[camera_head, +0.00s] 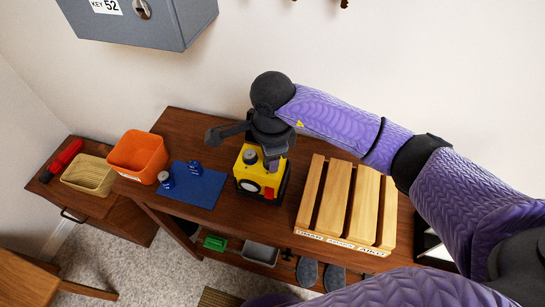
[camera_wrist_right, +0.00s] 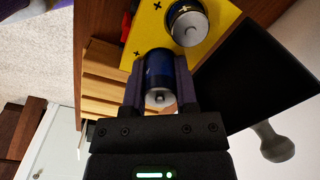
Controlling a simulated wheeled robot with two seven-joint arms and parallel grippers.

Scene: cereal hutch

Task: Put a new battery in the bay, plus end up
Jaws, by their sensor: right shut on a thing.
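A yellow device (camera_head: 247,174) with a red part and a black base stands on the wooden table. A battery (camera_head: 250,157) stands upright at its top; in the wrist view this battery (camera_wrist_right: 187,22) shows a silver end with a raised nub. My right gripper (camera_head: 272,160) is over the device. In the wrist view the right gripper (camera_wrist_right: 160,88) is shut on a dark blue battery (camera_wrist_right: 157,68), its silver nubbed end facing the camera. I cannot tell whether its lower end is inside the bay. My left gripper is not in view.
An orange bin (camera_head: 138,156) and a wicker basket (camera_head: 90,176) are at the left. A slatted wooden box (camera_head: 335,196) stands to the right of the device. A grey key box (camera_head: 140,25) hangs above.

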